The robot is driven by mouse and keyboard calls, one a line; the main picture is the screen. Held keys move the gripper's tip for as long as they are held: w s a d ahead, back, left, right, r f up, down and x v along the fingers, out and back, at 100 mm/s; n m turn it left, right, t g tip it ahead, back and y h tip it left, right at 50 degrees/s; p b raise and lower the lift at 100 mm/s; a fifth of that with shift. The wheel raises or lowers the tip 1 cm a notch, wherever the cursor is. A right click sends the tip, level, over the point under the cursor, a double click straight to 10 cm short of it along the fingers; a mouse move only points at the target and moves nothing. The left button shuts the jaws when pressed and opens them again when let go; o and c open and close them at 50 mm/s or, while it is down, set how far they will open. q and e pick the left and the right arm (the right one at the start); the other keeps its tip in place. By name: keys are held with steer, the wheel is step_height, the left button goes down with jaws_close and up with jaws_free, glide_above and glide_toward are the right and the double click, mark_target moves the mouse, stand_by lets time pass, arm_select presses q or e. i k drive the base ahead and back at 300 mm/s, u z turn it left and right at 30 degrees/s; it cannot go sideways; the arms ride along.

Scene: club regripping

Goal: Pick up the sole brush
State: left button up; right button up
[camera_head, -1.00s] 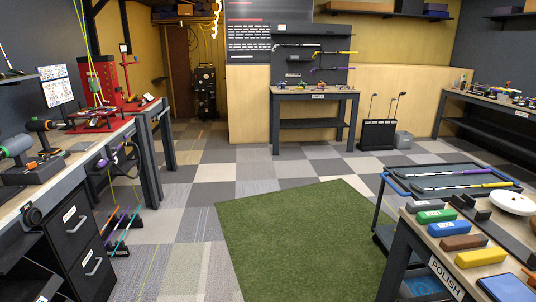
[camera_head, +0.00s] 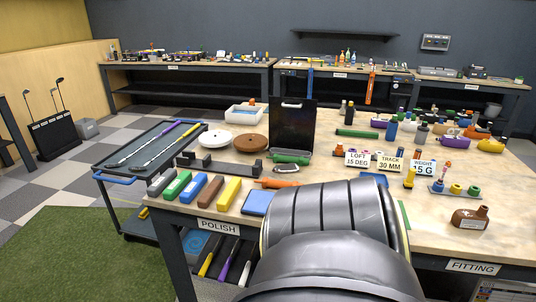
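I cannot pick out the sole brush for certain. On the polish end of the wooden bench (camera_head: 330,128) lie a grey block (camera_head: 161,182), a green block (camera_head: 177,185), a blue block (camera_head: 193,187), a brown block (camera_head: 209,191) and a yellow block (camera_head: 229,195). An orange-handled item (camera_head: 277,183) lies to their right, partly hidden by my arm, and a green item (camera_head: 290,158) lies behind it. A large dark link of my own arm covers the bottom middle. Neither gripper is in view.
A white disc (camera_head: 215,139), a brown disc (camera_head: 251,143), a dark rack (camera_head: 220,164) and an upright black panel (camera_head: 293,122) stand near the blocks. Small signs and bottles crowd the right side. A cart with clubs (camera_head: 108,168) stands left of the bench.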

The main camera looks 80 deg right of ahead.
mark_target(408, 183)
steer(key=z, duration=2.15)
